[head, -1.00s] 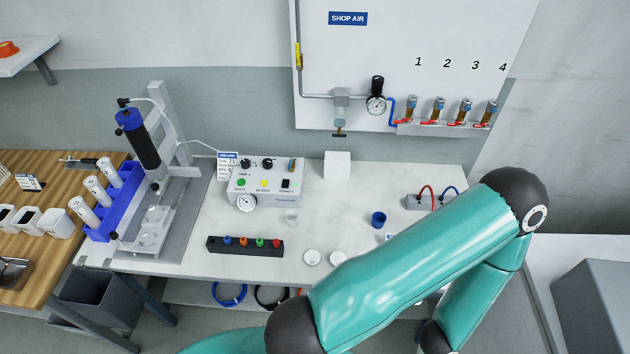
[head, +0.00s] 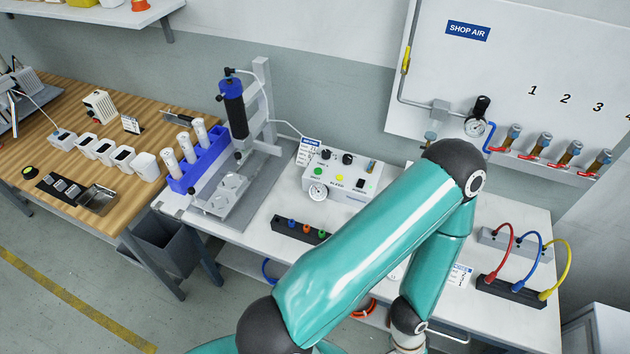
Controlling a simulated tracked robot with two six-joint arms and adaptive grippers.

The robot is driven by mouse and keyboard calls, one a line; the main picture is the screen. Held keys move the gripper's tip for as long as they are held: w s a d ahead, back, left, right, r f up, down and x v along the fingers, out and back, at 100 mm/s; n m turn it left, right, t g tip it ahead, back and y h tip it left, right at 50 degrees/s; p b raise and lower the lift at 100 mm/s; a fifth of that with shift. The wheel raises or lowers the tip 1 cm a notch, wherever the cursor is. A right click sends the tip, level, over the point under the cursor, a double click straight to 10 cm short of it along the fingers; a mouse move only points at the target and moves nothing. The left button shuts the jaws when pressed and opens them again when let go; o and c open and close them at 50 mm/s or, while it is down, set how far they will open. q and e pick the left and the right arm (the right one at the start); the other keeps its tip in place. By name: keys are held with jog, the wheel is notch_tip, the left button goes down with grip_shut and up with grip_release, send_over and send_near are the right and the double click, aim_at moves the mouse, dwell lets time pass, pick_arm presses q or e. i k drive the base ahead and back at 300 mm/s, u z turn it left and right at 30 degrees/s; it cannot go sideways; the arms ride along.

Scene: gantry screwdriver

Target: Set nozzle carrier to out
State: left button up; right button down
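A dispensing stand (head: 262,100) with a grey upright post stands at the left end of the white bench. It carries a black syringe barrel with a blue cap (head: 234,103), tilted slightly, above a plate with clear round parts (head: 228,186). I cannot tell which part is the nozzle carrier or what position it is in. One of my teal arms crosses the lower middle; its wrist leaves the picture at the bottom edge. Neither gripper is in view.
A blue rack (head: 205,160) with white tubes stands left of the stand. A control box (head: 342,176) with a gauge is to its right. A black strip with coloured plugs (head: 299,228) lies in front. Red, blue and yellow cables (head: 511,291) are at right.

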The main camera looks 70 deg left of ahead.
aim_at(238, 155)
jog(key=u, duration=0.1)
jog(key=i, duration=0.3)
jog(key=u, duration=2.65)
